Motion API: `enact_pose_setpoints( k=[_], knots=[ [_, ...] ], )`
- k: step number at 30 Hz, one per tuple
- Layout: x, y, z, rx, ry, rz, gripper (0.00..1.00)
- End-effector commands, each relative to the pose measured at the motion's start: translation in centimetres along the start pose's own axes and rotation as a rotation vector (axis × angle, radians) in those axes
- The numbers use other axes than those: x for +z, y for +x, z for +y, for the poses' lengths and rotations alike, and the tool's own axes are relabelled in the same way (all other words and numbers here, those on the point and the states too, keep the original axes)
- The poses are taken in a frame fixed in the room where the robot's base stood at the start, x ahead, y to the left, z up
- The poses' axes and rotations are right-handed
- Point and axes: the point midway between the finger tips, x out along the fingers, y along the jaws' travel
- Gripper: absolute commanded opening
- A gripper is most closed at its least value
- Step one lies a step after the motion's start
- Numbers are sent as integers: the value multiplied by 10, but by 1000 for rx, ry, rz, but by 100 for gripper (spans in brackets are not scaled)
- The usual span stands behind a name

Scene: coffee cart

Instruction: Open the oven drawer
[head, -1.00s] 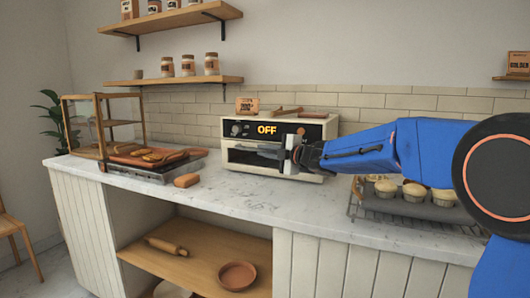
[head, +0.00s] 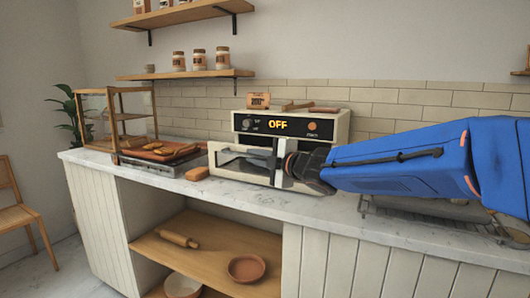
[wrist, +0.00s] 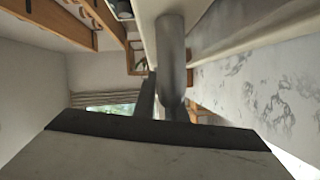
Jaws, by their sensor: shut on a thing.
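The white oven (head: 342,128) stands on the marble counter against the tiled wall, its dark panel reading OFF. Its drawer front (head: 226,160) sticks out ahead of the oven body, so the drawer is partly open. My gripper (head: 281,164) is at the drawer front and shut on the drawer handle. In the wrist view the handle shows as a grey metal bar (wrist: 171,60) close to a dark gripper finger (wrist: 150,128). My gripper and arm hide the right part of the drawer front and the exact contact.
A tray of baked goods (head: 165,150) and a wooden display case (head: 97,115) stand left of the oven. A small brown loaf (head: 197,173) lies on the counter (head: 250,197) near the drawer. A cooling rack (head: 440,215) is right, partly behind my arm.

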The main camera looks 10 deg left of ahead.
Motion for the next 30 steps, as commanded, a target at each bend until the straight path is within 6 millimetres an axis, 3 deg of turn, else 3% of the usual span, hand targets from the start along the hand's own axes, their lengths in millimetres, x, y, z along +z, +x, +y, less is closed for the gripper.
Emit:
enact_pose_setpoints(
  k=[3, 9, 22, 23, 25, 30],
  knots=[
    [-20, -8, -5, -1, 0, 2, 0],
    [-36, -15, -9, -2, 1, 0, 0],
    [-40, -16, -10, -2, 0, -2, 0],
    [-40, -16, -10, -2, 0, -2, 16],
    [-40, -16, -10, -2, 0, -2, 29],
    [-40, -16, -9, -1, 0, -1, 29]
  ],
)
